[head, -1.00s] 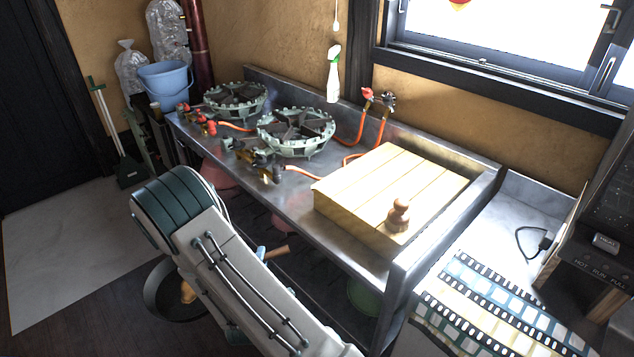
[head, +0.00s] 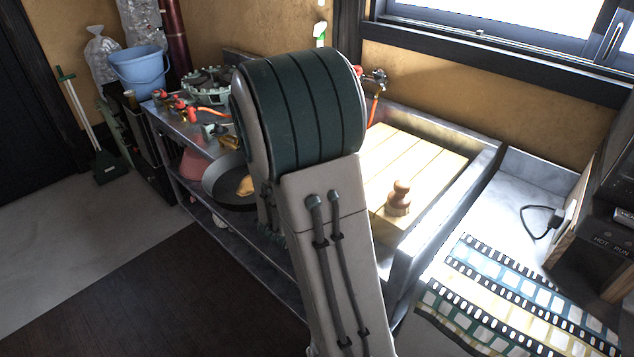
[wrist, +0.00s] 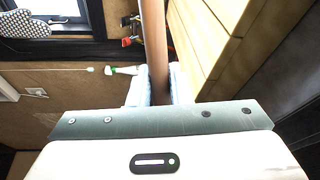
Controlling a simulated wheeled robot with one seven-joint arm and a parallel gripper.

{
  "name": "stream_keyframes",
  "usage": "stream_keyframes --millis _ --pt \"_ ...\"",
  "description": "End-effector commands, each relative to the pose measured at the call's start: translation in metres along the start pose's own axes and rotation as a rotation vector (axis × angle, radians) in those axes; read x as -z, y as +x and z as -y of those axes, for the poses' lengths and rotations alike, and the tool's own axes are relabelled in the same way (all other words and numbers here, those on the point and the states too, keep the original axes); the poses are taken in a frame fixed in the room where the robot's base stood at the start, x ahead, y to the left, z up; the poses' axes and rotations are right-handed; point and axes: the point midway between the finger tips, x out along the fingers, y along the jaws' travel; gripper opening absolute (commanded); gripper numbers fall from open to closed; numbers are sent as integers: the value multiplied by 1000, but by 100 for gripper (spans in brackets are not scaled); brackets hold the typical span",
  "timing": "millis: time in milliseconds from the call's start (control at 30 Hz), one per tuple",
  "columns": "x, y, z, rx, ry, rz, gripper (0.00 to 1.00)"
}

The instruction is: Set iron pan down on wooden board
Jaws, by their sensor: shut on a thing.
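The dark iron pan (head: 218,190) is in the air at the left of my arm in the head view, in front of the counter's left part. Something golden-brown lies in it, and my arm hides its right side. In the wrist view my gripper (wrist: 158,85) is shut on the pan's brown handle (wrist: 154,35); in the head view my arm hides the gripper. The pale wooden board (head: 430,165) lies on the counter's right part, apart from the pan. Its slatted edge also shows in the wrist view (wrist: 205,35).
A brown wooden knob-shaped piece (head: 398,200) stands on the board's front part. A green-grey gas burner (head: 205,88) with red-tapped hoses sits at the counter's left. The metal counter has a raised right edge (head: 455,205). A film-strip-patterned cloth (head: 520,300) lies at right.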

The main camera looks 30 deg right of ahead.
Motion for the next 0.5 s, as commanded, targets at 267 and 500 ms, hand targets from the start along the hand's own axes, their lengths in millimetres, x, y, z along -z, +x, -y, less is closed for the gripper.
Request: stream_keyframes --millis 267,500 --pt "-104 13 -26 25 46 168 0" --pt "-163 8 -36 41 58 248 0"
